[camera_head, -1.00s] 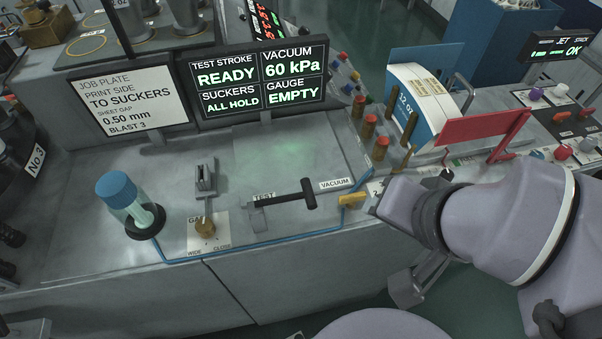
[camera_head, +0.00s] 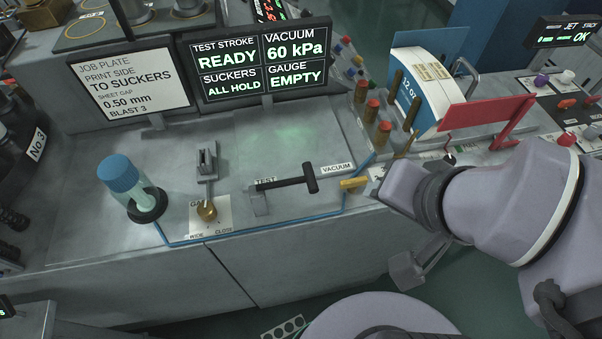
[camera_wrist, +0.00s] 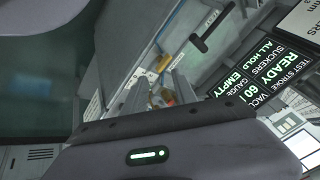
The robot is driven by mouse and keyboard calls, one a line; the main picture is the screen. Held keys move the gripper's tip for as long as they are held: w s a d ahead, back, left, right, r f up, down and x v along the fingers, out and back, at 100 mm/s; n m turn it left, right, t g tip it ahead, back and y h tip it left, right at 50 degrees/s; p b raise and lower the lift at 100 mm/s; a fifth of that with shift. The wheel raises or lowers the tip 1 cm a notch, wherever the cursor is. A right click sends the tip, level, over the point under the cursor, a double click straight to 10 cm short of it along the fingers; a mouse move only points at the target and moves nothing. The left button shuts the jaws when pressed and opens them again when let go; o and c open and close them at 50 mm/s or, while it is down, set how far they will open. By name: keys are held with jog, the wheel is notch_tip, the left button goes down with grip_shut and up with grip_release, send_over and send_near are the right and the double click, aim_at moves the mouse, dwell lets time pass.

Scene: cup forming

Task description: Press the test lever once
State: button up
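The test lever (camera_head: 310,178) is a black T-shaped handle on a thin shaft. It lies over the bench top beside the TEST label, its shaft running left to a small metal bracket. In the wrist view the lever (camera_wrist: 198,43) shows beyond the fingers, above and right of them. My gripper (camera_wrist: 160,85) is open, its two grey fingers apart with nothing held between them. It is apart from the lever. In the head view my wrist is right of the lever, and the fingers are not clearly seen. The display (camera_head: 258,68) reads TEST STROKE READY, VACUUM 60 kPa, GAUGE EMPTY.
A yellow-handled valve (camera_head: 354,184) sits just right of the lever. A gauge knob (camera_head: 207,210) and a blue-capped jar (camera_head: 121,176) stand left. Red-topped posts (camera_head: 383,130) and a red bracket (camera_head: 487,110) rise behind my wrist. Bench top behind the lever is clear.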

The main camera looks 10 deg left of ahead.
jog(key=shift+c, duration=0.4)
jog(key=w+r+m+p, duration=0.1)
jog(key=r+p, duration=0.1)
jog(key=w+a+r+m+g+p, duration=0.1)
jog(key=r+p, duration=0.1)
jog(key=w+a+r+m+g+p, duration=0.1)
jog(key=r+p, duration=0.1)
jog(key=shift+w+a, duration=0.1)
grip_shut()
jog(key=w+a+r+m+g+p, duration=0.1)
jog(key=w+a+m+g+p, duration=0.3)
jog(key=w+a+m+p, duration=0.2)
jog(key=w+m+p, duration=0.1)
jog(key=p, duration=0.1)
jog(key=shift+a+r+p, duration=0.15)
jog(key=shift+r+p, duration=0.1)
jog(key=shift+p, duration=0.05)
jog(key=shift+f, duration=0.1)
